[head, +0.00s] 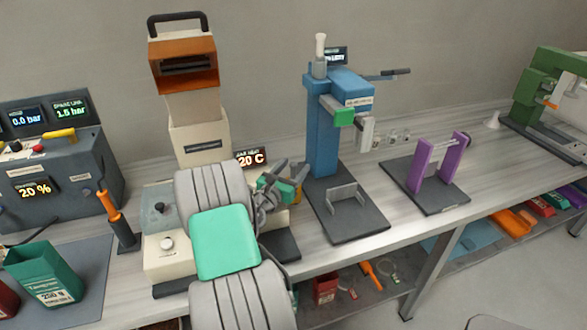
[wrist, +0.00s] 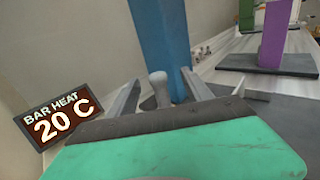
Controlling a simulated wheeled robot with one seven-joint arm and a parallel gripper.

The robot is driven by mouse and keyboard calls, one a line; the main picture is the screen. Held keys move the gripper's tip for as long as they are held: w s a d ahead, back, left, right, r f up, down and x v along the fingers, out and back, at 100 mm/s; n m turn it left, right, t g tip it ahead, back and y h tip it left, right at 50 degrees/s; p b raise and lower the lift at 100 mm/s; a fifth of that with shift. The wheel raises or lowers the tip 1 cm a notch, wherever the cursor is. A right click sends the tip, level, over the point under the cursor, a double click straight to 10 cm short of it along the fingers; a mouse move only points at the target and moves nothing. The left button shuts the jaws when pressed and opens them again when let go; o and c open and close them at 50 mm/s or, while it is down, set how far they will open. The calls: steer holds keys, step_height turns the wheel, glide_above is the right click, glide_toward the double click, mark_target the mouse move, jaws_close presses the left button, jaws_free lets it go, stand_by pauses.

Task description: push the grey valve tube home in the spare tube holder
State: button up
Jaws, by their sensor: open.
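My gripper (head: 272,192) is open, low in front of the blue stand (head: 322,125) in the head view. In the wrist view my gripper's fingers (wrist: 160,94) are apart, with a short grey round-topped piece (wrist: 158,88) showing between them. It may be the grey valve tube, but I cannot tell, nor whether a finger touches it. The blue stand's column (wrist: 160,35) is just beyond. A yellow and teal part (head: 288,190) shows beside the fingers in the head view, partly hidden. I cannot identify the spare tube holder for certain.
A purple two-post stand (head: 418,165) is to the right. A grey bracket (head: 345,197) sits on the blue stand's dark base. A cream machine (head: 168,255) and a "20 C" display (wrist: 58,117) are close on the left. Bare bench (head: 385,240) lies ahead of the stands.

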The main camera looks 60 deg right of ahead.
steer(key=shift+f, duration=0.2)
steer(key=shift+a+f, duration=0.1)
steer(key=shift+a, duration=0.2)
steer(key=shift+w+a+r+b, duration=0.15)
steer(key=shift+a+b, duration=0.1)
steer(key=shift+a, duration=1.55)
steer(key=shift+s+a+r+b, duration=0.1)
steer(key=shift+a+b, duration=0.15)
steer(key=shift+a, duration=1.55)
